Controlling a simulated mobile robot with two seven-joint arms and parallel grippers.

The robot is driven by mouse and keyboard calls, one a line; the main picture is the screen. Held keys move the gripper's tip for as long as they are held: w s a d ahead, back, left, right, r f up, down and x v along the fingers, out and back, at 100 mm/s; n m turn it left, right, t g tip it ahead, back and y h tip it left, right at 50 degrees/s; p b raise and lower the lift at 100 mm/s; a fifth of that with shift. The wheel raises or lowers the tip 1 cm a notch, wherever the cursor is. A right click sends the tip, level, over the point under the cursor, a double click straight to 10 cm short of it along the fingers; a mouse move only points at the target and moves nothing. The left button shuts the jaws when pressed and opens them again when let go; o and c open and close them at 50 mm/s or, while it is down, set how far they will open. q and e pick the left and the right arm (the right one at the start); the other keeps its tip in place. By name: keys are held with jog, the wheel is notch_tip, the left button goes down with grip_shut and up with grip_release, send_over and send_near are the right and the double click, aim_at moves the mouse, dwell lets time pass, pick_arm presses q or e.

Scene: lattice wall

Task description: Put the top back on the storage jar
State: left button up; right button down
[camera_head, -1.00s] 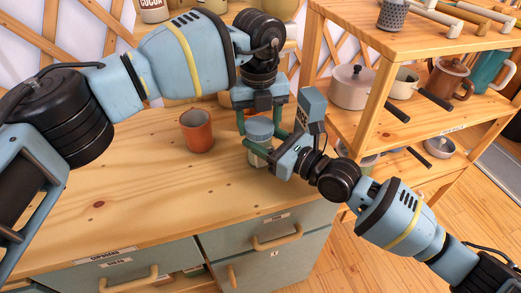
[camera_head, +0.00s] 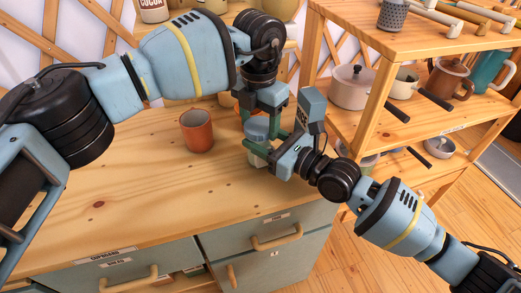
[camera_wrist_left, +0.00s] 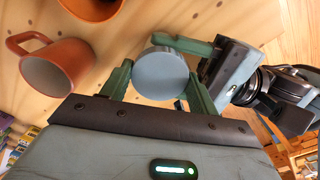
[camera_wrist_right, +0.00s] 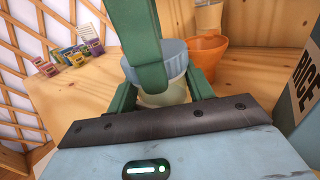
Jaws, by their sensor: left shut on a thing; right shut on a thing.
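The storage jar (camera_head: 257,160) is a pale, translucent body standing on the wooden counter. Its blue-grey top (camera_head: 257,128) is at the jar's mouth; the top's round face shows in the left wrist view (camera_wrist_left: 162,72). In the right wrist view the top (camera_wrist_right: 176,52) sits over the jar body (camera_wrist_right: 165,95), with no clear gap; I cannot tell if it is fully seated. My left gripper (camera_head: 260,122) comes from above and is shut on the top. My right gripper (camera_head: 262,150) is shut around the jar body from the right. Green fingers hide parts of both.
An orange-brown mug (camera_head: 197,131) stands left of the jar. Another orange vessel (camera_wrist_right: 206,55) is close behind it. A shelf unit (camera_head: 375,110) with pots and mugs stands on the right. The counter's front left is clear.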

dwell(0.8)
pick_arm(q)
jog(key=o, duration=1.1)
jog(key=shift+r, duration=0.1)
jog(key=shift+r, duration=2.2)
jog(key=shift+c, duration=0.6)
